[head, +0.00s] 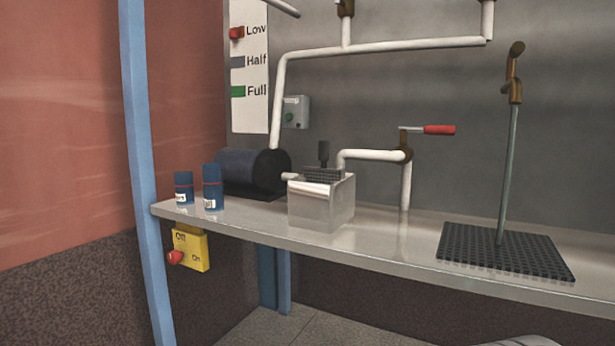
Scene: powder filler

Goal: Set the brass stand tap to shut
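A brass tap (513,85) sits at the top of a thin grey-green upright rod (507,175) at the right. Its upper brass part bends up and ends in a rounded knob. The rod stands on a black perforated mat (505,254) on the bench. A second brass-coloured valve (406,150) sits on the white pipe behind the bench; its red-ended lever (439,130) lies level and points right. I cannot tell from this view whether either one is open or shut.
The steel bench (385,252) holds a metal box (322,203), a dark cylinder (250,172) and two blue canisters (212,187). A blue post (146,180) stands at the left. A yellow switch box (190,248) hangs under the bench. The bench between box and mat is clear.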

